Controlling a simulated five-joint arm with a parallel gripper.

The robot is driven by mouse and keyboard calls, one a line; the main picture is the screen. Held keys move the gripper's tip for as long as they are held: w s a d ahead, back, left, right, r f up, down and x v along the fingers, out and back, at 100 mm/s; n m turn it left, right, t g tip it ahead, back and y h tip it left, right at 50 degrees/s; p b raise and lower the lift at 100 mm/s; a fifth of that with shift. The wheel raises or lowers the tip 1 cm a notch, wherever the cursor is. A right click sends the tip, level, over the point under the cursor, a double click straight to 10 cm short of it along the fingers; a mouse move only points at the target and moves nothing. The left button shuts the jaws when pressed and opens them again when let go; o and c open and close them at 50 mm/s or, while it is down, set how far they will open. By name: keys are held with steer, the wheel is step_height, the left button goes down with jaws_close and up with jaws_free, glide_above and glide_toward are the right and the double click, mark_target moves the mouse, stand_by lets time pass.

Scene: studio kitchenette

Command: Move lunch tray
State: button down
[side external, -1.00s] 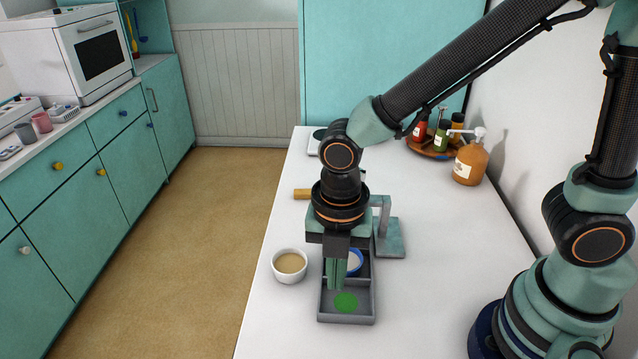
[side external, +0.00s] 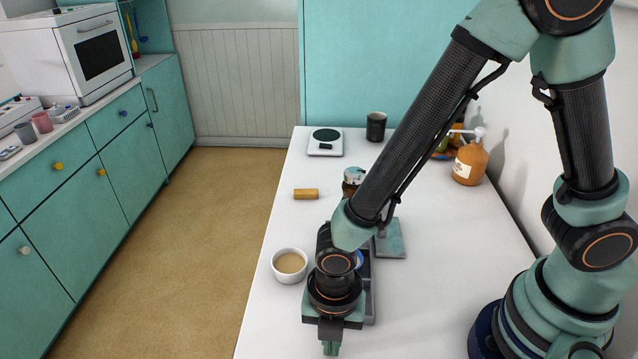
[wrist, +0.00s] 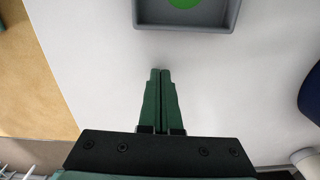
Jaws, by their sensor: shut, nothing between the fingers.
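The lunch tray (side external: 371,308) is a grey compartment tray on the white table, mostly hidden behind my arm in the side view. In the wrist view its near end (wrist: 187,26) shows at the top, with a green round patch on its floor. My gripper (side external: 330,348) is in front of the tray's near end in the side view, pointing down. In the wrist view my gripper (wrist: 160,72) has its green fingers together, empty and apart from the tray, with bare table between.
A bowl of tan food (side external: 290,263) stands left of the tray. A grey-green stand (side external: 391,240) is behind it. Further back are a wooden block (side external: 306,194), a jar (side external: 353,180), a scale (side external: 325,142), a dark cup (side external: 376,127) and a pump bottle (side external: 470,162).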

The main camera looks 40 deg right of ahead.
steer(key=shift+w+d+f, duration=0.1)
steer(key=shift+w+d, duration=1.2)
steer(key=shift+d, duration=0.25)
steer(key=w+d, duration=0.6)
steer(key=d, duration=0.1)
steer(key=shift+w+d, duration=0.25)
steer(key=shift+s, duration=0.1)
steer(key=s+a, duration=0.2)
steer(key=a, duration=0.1)
steer(key=shift+s+a+r, duration=0.1)
steer(key=shift+s+r, duration=0.1)
steer(key=shift+r, duration=0.2)
step_height(320, 180, up, 9)
steer(key=d+r+m+t, duration=0.5)
steer(key=d+r+m, duration=0.9)
steer(key=m, duration=1.2)
steer(key=shift+d+r+t, duration=0.3)
steer(key=shift+r, duration=0.15)
